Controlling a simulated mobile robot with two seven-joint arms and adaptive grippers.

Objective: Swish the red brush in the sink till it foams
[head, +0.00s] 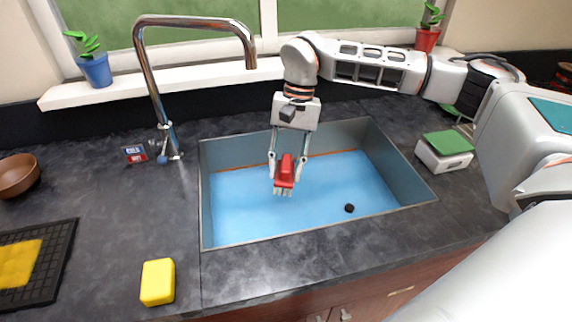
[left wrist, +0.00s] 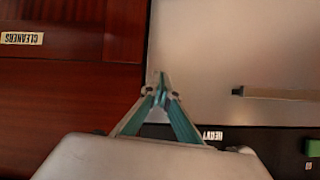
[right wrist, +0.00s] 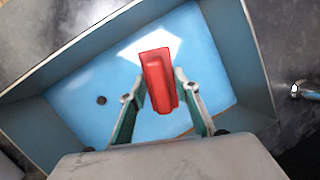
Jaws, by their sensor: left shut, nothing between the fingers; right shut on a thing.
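The red brush (head: 285,171) is in my right gripper (head: 286,178), which is shut on it. The brush hangs over the blue water inside the sink (head: 222,155), with pale bristles pointing down. The right wrist view also shows the red brush (right wrist: 160,82) between the fingers, above the blue basin. I cannot tell whether the bristles touch the water. No foam shows on the blue surface; a white bright patch (right wrist: 150,45) lies beside the brush in the right wrist view. My left gripper (left wrist: 162,82) is shut and empty, in front of cabinet fronts, outside the head view.
A chrome faucet (head: 150,75) stands behind the sink's left side. A yellow sponge (head: 158,281) lies on the counter at front left. A black mat (head: 58,262) and brown bowl (head: 18,176) are further left. A white box with green top (head: 446,145) stands right of the sink.

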